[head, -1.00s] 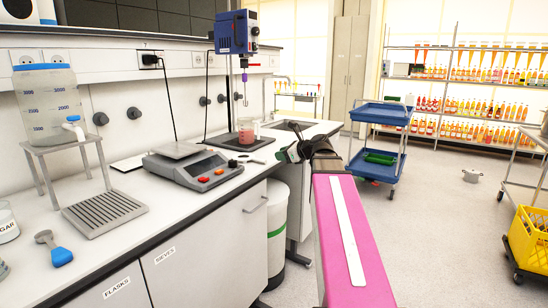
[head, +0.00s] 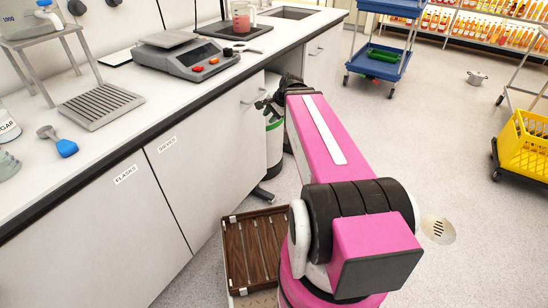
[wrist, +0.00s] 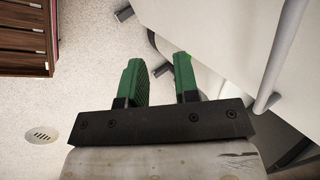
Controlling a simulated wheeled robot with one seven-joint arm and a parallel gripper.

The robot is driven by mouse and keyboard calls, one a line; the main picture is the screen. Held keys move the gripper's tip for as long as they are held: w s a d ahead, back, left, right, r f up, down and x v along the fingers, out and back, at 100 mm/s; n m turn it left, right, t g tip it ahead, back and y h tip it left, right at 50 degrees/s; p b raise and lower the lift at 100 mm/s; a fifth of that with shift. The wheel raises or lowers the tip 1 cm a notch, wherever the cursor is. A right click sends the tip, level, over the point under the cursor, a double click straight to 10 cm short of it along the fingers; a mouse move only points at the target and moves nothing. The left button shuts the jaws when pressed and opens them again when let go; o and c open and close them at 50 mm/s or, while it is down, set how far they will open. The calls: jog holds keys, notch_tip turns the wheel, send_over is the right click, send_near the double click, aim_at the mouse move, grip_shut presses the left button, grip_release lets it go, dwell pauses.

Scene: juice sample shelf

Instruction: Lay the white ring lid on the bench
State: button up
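The bench (head: 112,138) is a long white worktop on the left.
On the bench are a scale (head: 188,60), a grey slatted rack (head: 100,106), a blue-handled scoop (head: 62,145) and a beaker (head: 241,17). A brown slatted crate (head: 232,250) is low beside my base. A blue trolley (head: 383,67) and yellow crate (head: 525,150) stand right.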

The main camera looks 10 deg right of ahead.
jog(key=s+a+f+n+g+h, duration=0.1)
jog(key=s+f+n+g+h, duration=0.2)
jog(key=s+f+n, duration=0.7)
notch_tip(320, 180, down, 3)
jog(key=shift+f+n+g+h, duration=0.2)
jog(key=shift+n+g+h, duration=0.2)
jog(key=shift+n+h, duration=0.25)
